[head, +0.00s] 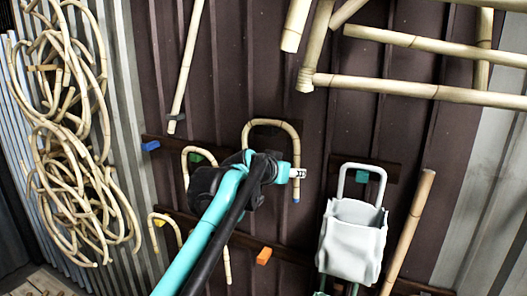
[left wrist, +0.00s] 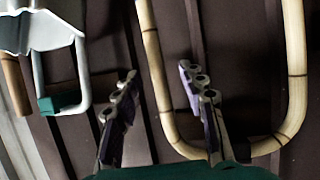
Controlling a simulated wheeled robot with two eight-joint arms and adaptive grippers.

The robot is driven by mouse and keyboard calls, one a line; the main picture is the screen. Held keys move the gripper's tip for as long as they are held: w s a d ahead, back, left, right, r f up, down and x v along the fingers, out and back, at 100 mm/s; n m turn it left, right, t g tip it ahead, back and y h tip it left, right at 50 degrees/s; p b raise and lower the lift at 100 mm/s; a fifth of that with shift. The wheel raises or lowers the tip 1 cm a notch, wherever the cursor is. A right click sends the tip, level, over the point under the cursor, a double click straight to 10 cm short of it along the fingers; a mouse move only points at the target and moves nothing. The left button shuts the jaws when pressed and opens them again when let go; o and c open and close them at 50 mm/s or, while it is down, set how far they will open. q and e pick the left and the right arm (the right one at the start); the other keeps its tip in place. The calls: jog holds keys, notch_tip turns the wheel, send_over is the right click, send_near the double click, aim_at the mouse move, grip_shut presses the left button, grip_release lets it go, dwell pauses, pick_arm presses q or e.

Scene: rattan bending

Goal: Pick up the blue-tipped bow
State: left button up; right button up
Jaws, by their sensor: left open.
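The blue-tipped bow (head: 271,122) is a pale rattan U hanging upside down on the dark wall board. Its blue tip (head: 295,198) shows at the lower end of its right leg in the head view. My left gripper (head: 299,173) is at that right leg, just above the blue tip. In the left wrist view my left gripper (left wrist: 156,68) is open, with one finger on each side of a leg of the bow (left wrist: 149,45) in the picture. Contact cannot be told. My arm hides the bow's lower left leg in the head view. My right gripper is not in view.
A grey-white bag on a metal frame (head: 352,240) hangs right of the bow. A second rattan bow (head: 185,165) is close on the left. Rattan coils (head: 65,130) hang far left, a straight pole (head: 408,230) leans right, and a rattan frame (head: 420,90) is above right.

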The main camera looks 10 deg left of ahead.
pick_arm(q)
jog(key=x, duration=0.4)
jog(key=shift+f, duration=0.1)
jog(key=shift+s, duration=0.1)
jog(key=shift+c, duration=0.6)
jog(key=shift+s+a, duration=0.1)
jog(key=shift+s, duration=0.1)
grip_shut()
